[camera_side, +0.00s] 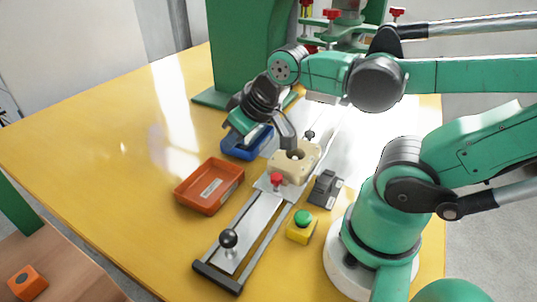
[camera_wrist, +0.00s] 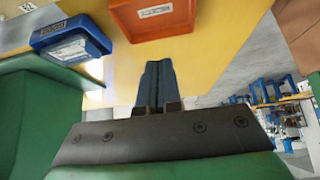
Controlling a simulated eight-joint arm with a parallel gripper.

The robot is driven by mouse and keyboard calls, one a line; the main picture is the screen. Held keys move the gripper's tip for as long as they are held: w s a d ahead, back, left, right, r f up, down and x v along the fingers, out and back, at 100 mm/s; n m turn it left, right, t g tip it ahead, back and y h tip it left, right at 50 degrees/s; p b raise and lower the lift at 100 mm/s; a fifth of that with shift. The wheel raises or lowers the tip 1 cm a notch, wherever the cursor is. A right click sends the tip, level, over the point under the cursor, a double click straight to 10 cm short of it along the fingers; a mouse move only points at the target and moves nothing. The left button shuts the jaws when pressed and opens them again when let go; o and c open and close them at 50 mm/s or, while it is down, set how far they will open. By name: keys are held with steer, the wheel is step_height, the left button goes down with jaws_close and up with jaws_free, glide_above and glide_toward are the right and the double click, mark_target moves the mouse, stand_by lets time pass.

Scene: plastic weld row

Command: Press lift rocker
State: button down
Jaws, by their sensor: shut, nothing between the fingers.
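A dark grey block with a raised, slanted top, which looks like the lift rocker (camera_side: 324,190), sits on the yellow table right of the rail in the side view. It does not show in the wrist view. My gripper (camera_side: 228,127) is over the far-left side of the rail, near the blue bin and well away from the rocker. Its fingertips are hard to make out there. In the wrist view my gripper (camera_wrist: 158,63) has its two dark fingers together with nothing between them.
The orange bin (camera_side: 209,186) and blue bin (camera_side: 246,143) stand left of the rail (camera_side: 258,212). On the rail are a beige block (camera_side: 291,161), red knob (camera_side: 277,180) and black ball knob (camera_side: 228,238). A yellow box (camera_side: 300,231) with a green button stands nearer. A green machine column (camera_side: 235,50) rises behind.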

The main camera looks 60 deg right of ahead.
steer(key=shift+w+a, duration=0.15)
steer(key=shift+a, duration=0.2)
step_height(320, 180, up, 4)
steer(key=m+g+y, duration=0.3)
steer(key=m+g, duration=0.4)
steer(key=m, duration=1.1)
glide_above(321, 184)
steer(key=d, duration=0.4)
steer(key=shift+f, duration=0.15)
steer(key=x, duration=1.4)
